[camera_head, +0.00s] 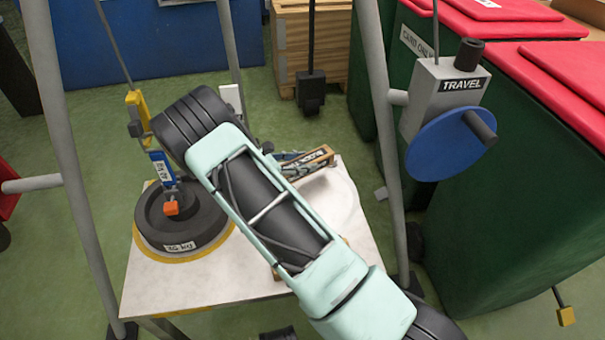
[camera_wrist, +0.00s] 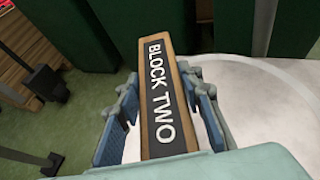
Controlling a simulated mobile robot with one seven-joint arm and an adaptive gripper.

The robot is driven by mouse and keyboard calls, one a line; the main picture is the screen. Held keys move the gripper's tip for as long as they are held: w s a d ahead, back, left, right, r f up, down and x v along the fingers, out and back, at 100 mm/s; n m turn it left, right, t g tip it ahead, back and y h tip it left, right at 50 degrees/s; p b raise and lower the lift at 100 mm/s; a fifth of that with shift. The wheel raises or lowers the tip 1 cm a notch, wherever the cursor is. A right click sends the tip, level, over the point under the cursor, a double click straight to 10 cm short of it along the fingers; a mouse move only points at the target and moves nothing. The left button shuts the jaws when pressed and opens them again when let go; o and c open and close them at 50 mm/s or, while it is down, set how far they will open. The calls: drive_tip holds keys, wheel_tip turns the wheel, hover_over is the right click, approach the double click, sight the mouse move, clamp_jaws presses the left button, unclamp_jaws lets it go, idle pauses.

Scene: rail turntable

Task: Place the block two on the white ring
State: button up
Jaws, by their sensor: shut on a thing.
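Block two (camera_wrist: 160,85) is a wooden bar with a dark top plate lettered BLOCK TWO. In the wrist view it stretches lengthwise between the blue pads of my gripper (camera_wrist: 162,112), which is shut on it. In the head view the far end of the block (camera_head: 318,160) shows just beyond my arm, over the white table top (camera_head: 215,290). The white ring (camera_head: 347,192) is on the right part of this table, partly hidden behind my arm. In the wrist view the ring (camera_wrist: 285,78) curves at the right, beside the block. I cannot tell the block's height above the table.
A black labelled weight (camera_head: 190,238) stands on a yellow ring at the table's left, with a blue and yellow hook hanging over it. Grey frame legs (camera_head: 385,130) rise around the table. A grey TRAVEL box (camera_head: 440,95) with a blue disc is on the right leg. Green bins stand right.

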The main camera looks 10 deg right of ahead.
drive_tip(key=shift+w+d+f, duration=0.1)
drive_tip(key=shift+w+f, duration=0.3)
drive_tip(key=shift+f, duration=0.05)
drive_tip(key=shift+w+f+b, duration=0.1)
drive_tip(key=shift+f+b, duration=0.75)
drive_tip(key=shift+f, duration=0.7)
drive_tip(key=shift+f, duration=0.15)
drive_tip(key=o, duration=1.4)
drive_tip(key=shift+a+r, duration=0.3)
drive_tip(key=p+v, duration=0.3)
drive_tip(key=v, duration=0.8)
drive_tip(key=shift+s+a, duration=0.2)
drive_tip(key=shift+s, duration=0.05)
